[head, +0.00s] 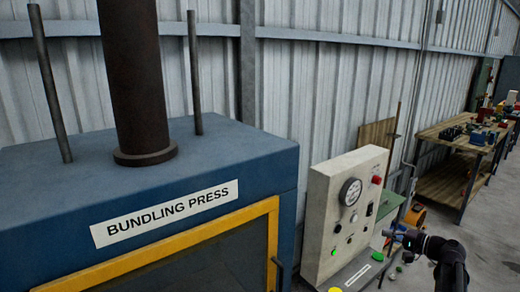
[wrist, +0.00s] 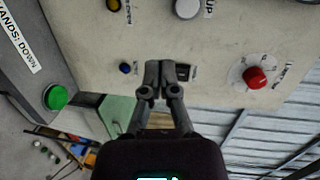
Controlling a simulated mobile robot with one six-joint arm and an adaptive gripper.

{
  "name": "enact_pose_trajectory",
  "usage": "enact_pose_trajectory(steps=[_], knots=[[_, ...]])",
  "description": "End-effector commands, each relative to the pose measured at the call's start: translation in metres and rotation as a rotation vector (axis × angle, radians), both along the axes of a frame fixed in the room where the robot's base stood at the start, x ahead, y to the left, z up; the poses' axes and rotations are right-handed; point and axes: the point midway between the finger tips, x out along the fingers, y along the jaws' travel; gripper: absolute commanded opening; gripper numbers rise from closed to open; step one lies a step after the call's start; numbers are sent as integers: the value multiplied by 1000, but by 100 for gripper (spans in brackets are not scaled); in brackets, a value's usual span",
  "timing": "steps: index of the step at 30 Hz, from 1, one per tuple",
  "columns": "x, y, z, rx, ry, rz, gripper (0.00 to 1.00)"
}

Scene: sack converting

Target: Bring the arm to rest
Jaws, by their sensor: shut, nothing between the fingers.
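My gripper (head: 391,234) is at the lower right in the head view, just right of the beige control panel (head: 330,215), on the end of my dark arm. In the wrist view my gripper (wrist: 160,78) has its two fingers together with nothing between them. The fingertips overlap the panel face (wrist: 215,45) in the picture and partly hide a small dark switch (wrist: 184,72). I cannot tell whether they touch the panel.
The blue bundling press (head: 230,160) fills the left. The panel carries a gauge (head: 350,191), a red knob (wrist: 257,77) and a white button (wrist: 187,8). A green button (wrist: 56,97) sits on a grey ledge. A wooden workbench (head: 445,180) stands farther back, with open floor beside it.

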Motion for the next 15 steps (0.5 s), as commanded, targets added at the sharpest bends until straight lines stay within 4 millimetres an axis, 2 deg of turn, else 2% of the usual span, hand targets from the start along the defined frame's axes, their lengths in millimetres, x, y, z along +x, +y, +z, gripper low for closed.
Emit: enact_pose_trajectory(steps=[1, 6, 15], knots=[[-3, 23, -9, -39, 31, 34, 0], [-11, 82, -42, -191, 137, 138, 0], [-43, 166, -93, -474, 304, 312, 0]])
